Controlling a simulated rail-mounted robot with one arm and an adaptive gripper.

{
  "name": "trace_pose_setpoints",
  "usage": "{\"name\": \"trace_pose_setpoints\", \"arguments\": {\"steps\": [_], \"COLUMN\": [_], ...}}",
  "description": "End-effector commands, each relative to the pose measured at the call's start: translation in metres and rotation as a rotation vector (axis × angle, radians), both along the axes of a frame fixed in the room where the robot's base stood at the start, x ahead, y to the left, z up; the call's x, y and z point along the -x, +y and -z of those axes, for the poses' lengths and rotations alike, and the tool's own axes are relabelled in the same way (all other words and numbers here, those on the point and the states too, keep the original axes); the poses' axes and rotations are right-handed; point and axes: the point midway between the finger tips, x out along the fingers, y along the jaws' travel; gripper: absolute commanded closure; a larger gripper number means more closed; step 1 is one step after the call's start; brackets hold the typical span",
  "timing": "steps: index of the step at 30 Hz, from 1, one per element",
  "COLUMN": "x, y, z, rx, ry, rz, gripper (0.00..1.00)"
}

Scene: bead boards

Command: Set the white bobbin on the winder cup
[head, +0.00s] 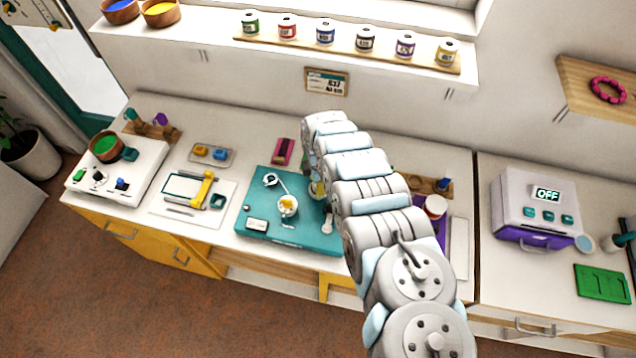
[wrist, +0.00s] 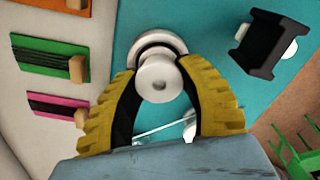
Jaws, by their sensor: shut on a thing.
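In the wrist view, my gripper (wrist: 160,76) has its yellow ridged fingers closed around the white bobbin (wrist: 158,80). A round white piece with a dark ring (wrist: 154,40) lies just beyond the bobbin; I cannot tell whether the two touch or whether this is the winder cup. The teal board (wrist: 211,35) is beneath, and also shows in the head view (head: 262,203). There, a white round part with a yellow top (head: 288,206) stands on it, with a thin arm beside it. My arm hides most of my gripper and the bobbin in the head view.
A black bracket-like block (wrist: 268,43) stands on the board, right of my gripper in the wrist view. Green (wrist: 50,55) and pink (wrist: 57,106) thread cards lie to the left. In the head view, a yellow-armed tool (head: 204,188) lies left of the board.

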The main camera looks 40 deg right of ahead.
Motion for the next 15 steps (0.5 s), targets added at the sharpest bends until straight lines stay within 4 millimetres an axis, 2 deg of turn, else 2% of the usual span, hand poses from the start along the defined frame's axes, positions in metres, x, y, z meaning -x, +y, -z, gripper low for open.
{"name": "trace_pose_setpoints", "arguments": {"steps": [6, 7, 9, 10, 15], "x": [-0.0001, -0.0001, -0.0001, -0.0001, -0.0001], "y": [0.0001, 0.0001, 0.0001, 0.0002, 0.0002], "z": [0.0004, 0.0004, 0.0004, 0.0005, 0.0005], "rx": [0.0, 0.0, 0.0, 0.0, 0.0], "ry": [0.0, 0.0, 0.0, 0.0, 0.0], "rz": [0.0, 0.0, 0.0, 0.0, 0.0], "gripper": [0.81, 0.53, 0.32, 0.29, 0.29]}}
